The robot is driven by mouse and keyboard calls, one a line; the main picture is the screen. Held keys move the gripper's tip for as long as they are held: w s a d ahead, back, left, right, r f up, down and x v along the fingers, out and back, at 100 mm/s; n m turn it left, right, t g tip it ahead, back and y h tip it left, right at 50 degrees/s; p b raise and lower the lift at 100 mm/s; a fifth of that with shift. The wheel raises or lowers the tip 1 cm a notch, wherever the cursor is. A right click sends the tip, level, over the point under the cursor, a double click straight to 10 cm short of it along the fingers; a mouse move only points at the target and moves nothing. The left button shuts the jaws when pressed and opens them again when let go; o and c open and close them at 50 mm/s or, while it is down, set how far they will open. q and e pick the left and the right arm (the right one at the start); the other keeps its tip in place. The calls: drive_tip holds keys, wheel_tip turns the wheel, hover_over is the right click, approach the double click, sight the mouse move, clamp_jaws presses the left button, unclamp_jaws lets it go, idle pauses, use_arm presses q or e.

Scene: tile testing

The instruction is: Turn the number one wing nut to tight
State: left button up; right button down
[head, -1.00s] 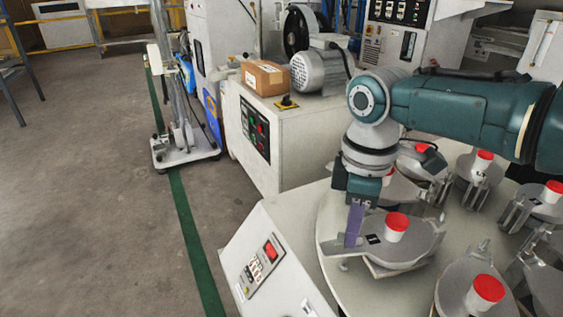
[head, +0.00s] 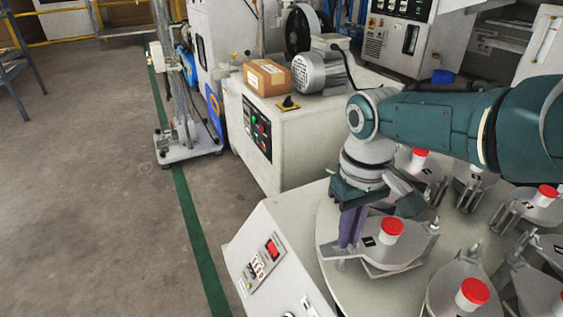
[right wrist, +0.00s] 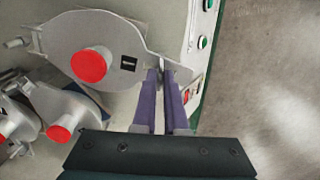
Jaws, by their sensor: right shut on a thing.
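The number one station is a grey metal plate (head: 395,252) on the round table's near left side. It bears a black number label (head: 367,240) and a white cup with a red lid (head: 392,226). In the right wrist view the plate (right wrist: 120,38), label (right wrist: 128,63) and red lid (right wrist: 90,65) show too. My right gripper (head: 350,230) points down at the plate's left end. Its purple fingers (right wrist: 161,74) are shut on the wing nut beside the label. The nut is mostly hidden between the fingertips, so its angle is unclear. My left gripper is not in view.
Several similar stations with red-lidded cups, such as one at the front right (head: 473,292), surround this one on the round table. A sloping control panel (head: 262,262) stands close on the left. A motor (head: 318,72) and cardboard box (head: 266,77) sit on the cabinet behind.

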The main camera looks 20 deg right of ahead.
drive_tip(key=shift+m, duration=1.1)
drive_tip(key=c, duration=1)
unclamp_jaws()
drive_tip(key=shift+o, duration=0.2)
wheel_tip(320, 180, up, 10)
drive_tip(key=p, duration=0.9)
